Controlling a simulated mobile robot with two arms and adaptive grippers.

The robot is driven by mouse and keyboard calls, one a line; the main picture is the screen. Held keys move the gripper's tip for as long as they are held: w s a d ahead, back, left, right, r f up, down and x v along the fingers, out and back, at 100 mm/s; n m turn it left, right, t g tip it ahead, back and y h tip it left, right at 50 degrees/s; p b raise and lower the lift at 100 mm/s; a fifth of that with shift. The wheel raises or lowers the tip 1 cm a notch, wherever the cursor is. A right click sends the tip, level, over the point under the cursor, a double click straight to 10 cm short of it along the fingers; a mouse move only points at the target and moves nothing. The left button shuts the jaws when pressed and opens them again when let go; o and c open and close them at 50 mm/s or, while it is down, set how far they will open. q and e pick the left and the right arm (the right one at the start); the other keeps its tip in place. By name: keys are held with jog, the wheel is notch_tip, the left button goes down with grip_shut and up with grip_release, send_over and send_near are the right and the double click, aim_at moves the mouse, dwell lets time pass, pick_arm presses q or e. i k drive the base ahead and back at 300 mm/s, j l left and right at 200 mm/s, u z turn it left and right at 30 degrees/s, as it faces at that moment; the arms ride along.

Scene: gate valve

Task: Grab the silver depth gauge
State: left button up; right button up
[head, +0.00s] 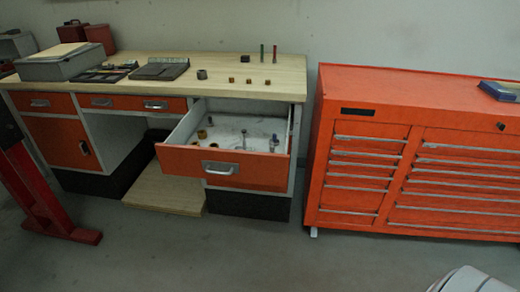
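An orange-fronted drawer (222,168) under the right end of the workbench (230,75) stands pulled open. Inside it, a thin silver upright piece (243,138) stands near the middle and another silver piece (273,143) stands near the right wall. Either could be the silver depth gauge; they are too small to tell. Several small brass-coloured pieces (202,134) are at the drawer's left side. Neither of my grippers shows in the head view.
An orange tool cabinet (360,171) stands right of the bench, its drawers shut. A red metal stand (42,195) is at the left. Small parts and a grey box (66,63) sit on the bench top. The floor in front (240,250) is clear.

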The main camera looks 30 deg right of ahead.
aim_at(245, 148)
jog(key=i+z, duration=0.1)
jog(key=z, duration=0.35)
jog(key=i+j+z, duration=0.1)
jog(key=z, duration=0.4)
jog(key=i+j+z, duration=0.1)
jog(key=z, duration=0.35)
jog(key=j+z, duration=0.15)
jog(key=z, duration=0.3)
jog(key=i, duration=0.05)
